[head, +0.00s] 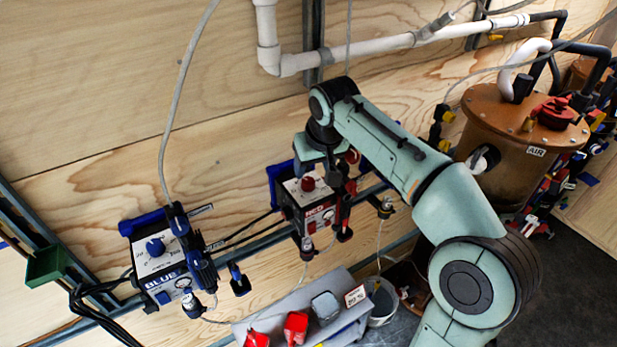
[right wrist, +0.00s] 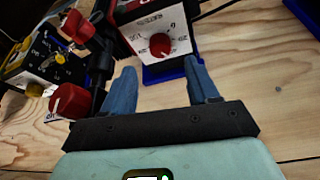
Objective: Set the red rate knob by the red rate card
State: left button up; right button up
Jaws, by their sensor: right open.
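The red pump box (head: 315,215) is mounted on a rail on the wooden wall in the head view. Its red rate knob (head: 308,184) shows just below my right gripper (head: 313,164). In the right wrist view, the red knob (right wrist: 160,45) sits on a white dial face with dark numbers, which look turned over. My right gripper's two blue fingers (right wrist: 160,68) are open, with the knob beyond their tips and apart from them. A small white card (head: 355,296) stands on the grey bench; its writing is too small to read surely. My left gripper is out of view.
A blue pump box (head: 160,255) hangs left on the same rail. A yellow box (right wrist: 55,65) and a larger red knob (right wrist: 70,101) lie left of my fingers in the wrist view. A grey bucket (head: 384,300) and brown tank (head: 510,150) stand right.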

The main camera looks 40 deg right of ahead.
aim_at(308, 181)
jog(key=x, duration=0.7)
jog(key=shift+w, duration=0.15)
jog(key=shift+r, duration=0.1)
jog(key=c, duration=1)
